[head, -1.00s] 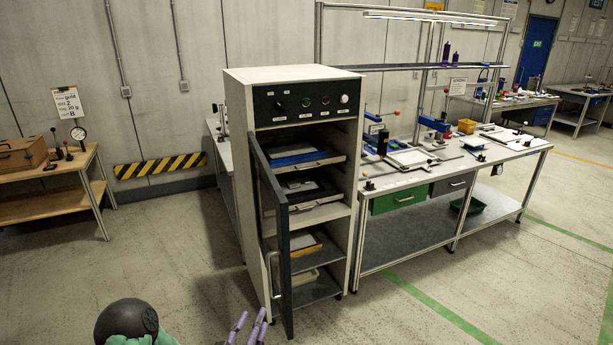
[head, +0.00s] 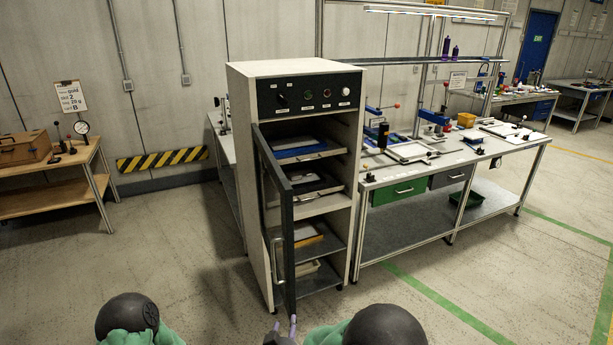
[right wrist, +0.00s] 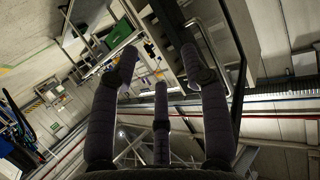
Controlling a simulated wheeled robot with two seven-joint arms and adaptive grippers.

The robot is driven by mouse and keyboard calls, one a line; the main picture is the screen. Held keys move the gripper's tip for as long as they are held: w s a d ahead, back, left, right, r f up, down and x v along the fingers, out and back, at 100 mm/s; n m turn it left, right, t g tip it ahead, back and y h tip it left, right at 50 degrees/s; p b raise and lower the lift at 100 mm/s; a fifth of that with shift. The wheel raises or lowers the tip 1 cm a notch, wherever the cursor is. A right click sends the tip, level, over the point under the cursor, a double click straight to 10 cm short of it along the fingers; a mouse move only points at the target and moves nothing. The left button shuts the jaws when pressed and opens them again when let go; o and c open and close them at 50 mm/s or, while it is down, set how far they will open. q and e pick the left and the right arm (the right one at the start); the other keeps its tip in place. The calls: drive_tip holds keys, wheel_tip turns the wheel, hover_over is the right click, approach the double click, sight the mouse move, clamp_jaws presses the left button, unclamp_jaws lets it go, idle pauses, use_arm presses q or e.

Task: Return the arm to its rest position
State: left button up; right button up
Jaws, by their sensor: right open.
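Green and black links of my own arms show at the bottom of the head view. My left gripper is out of view. The tall cabinet (head: 308,72) stands ahead, with its dark-framed door (head: 288,235) swung open toward me.
The cabinet shelves hold several trays, including a blue one (head: 297,151). A long workbench (head: 405,185) with a green drawer (head: 398,192) stands to the right. A wooden table (head: 50,197) stands at the left. The floor (head: 150,240) between table and cabinet is clear.

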drive_tip(key=s+d+f+g+y, duration=0.1)
drive_tip(key=s+d+f+g, duration=0.2)
drive_tip(key=d+f, duration=0.35)
drive_tip(key=s+d+f+g+y, duration=0.1)
drive_tip(key=s+d+f+g, duration=0.2)
drive_tip(key=f, duration=0.7)
drive_tip(key=s+d+f+g+y, duration=0.1)
drive_tip(key=s+d+f+g, duration=0.1)
drive_tip(key=s, duration=0.7)
drive_tip(key=s+d+f+m+g+y, duration=0.1)
drive_tip(key=s+d+f+g, duration=0.2)
drive_tip(key=s, duration=0.6)
wheel_tip(320, 180, down, 3)
drive_tip(key=g, duration=0.2)
drive_tip(key=shift+s+d+f+m+g+y, duration=0.15)
drive_tip(key=shift+s+d+m+g+y, duration=0.15)
drive_tip(key=shift+s+y, duration=0.1)
drive_tip(key=shift+c, duration=0.7)
drive_tip(key=shift+w+a, duration=0.1)
